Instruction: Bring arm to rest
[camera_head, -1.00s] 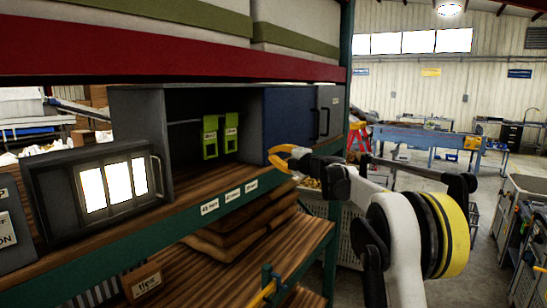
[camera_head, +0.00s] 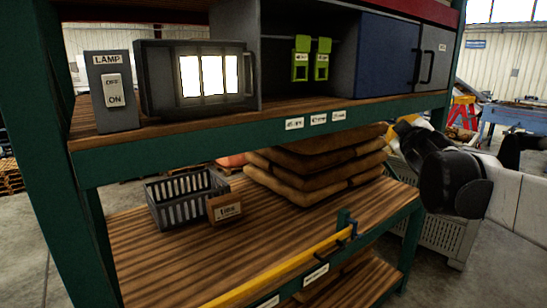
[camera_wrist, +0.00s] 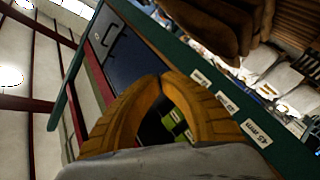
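My gripper (camera_wrist: 163,76) shows in the wrist view with its two orange fingers curved together and their tips meeting. Nothing is held between them. Through the gap between the fingers I see green tags in the background. In the head view my arm is at the right, beside the shelf's right end. Its black joint and white link hide most of the gripper there, and only a small orange bit shows near the shelf post.
A green-framed shelf (camera_head: 235,140) holds a lamp switch (camera_head: 113,92), a lit lamp box (camera_head: 160,85), green tags (camera_head: 301,62) and a blue door (camera_head: 386,55). Below are stacked sacks (camera_head: 320,160), a grey crate (camera_head: 165,210) and a yellow bar (camera_head: 285,265). A pale bin (camera_head: 450,235) stands at right.

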